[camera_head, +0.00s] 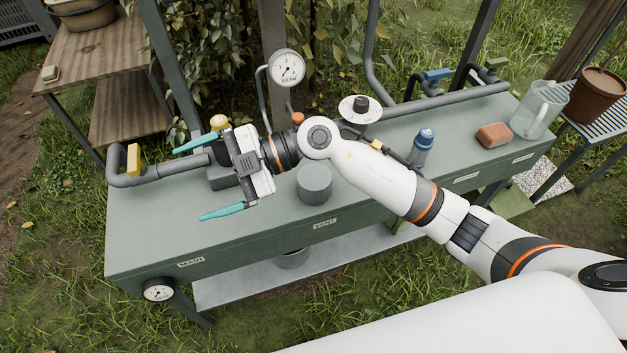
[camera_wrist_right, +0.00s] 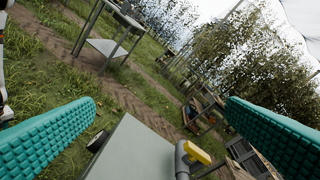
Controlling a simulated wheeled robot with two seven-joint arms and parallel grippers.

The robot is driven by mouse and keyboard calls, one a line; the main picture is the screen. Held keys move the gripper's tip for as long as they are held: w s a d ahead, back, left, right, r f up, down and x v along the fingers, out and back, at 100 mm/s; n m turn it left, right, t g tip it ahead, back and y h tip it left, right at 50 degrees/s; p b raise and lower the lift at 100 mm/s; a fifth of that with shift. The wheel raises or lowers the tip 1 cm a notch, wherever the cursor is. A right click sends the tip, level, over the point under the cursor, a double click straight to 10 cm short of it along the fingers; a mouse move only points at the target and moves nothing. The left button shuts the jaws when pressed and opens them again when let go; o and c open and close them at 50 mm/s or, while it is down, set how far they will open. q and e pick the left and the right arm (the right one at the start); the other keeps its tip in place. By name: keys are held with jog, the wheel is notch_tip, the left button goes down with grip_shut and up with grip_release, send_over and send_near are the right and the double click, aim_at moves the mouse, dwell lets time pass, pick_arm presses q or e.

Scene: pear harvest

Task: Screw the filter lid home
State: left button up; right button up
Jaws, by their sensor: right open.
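A pale round disc with a black knob (camera_head: 360,108), which may be the filter lid, sits at the back of the green bench behind my right arm. Its lower part is partly hidden, so I cannot tell how it is seated. A grey cylinder (camera_head: 315,185) stands on the bench above the VENT label, just below my right wrist. My right gripper (camera_head: 208,176) is open and empty over the left part of the bench, pointing left, away from the disc. Its teal fingers (camera_wrist_right: 160,112) are wide apart in the wrist view. My left gripper is not in view.
The bench (camera_head: 150,232) carries a pipe with a yellow handle (camera_head: 133,158), a gauge (camera_head: 286,68), a blue-capped bottle (camera_head: 422,147), a brown block (camera_head: 493,135) and a clear jug (camera_head: 540,110). The yellow handle shows in the wrist view (camera_wrist_right: 196,152). The bench's front left is clear.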

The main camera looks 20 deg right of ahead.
jog(key=w+d+f+g+h, duration=0.1)
jog(key=d+f+h, duration=0.3)
jog(key=f+h, duration=0.1)
jog(key=m+t+h, duration=0.1)
jog(key=m+h, duration=0.3)
jog(key=h, duration=0.7)
send_over(313, 176)
jog(key=f, duration=0.3)
jog(key=shift+s+a, duration=0.15)
jog(key=shift+a, duration=0.15)
jog(key=shift+d+r, duration=0.15)
jog(key=shift+d, duration=0.25)
notch_tip(313, 176, down, 7)
jog(key=shift+a+r+p, duration=0.1)
jog(key=shift+p, duration=0.2)
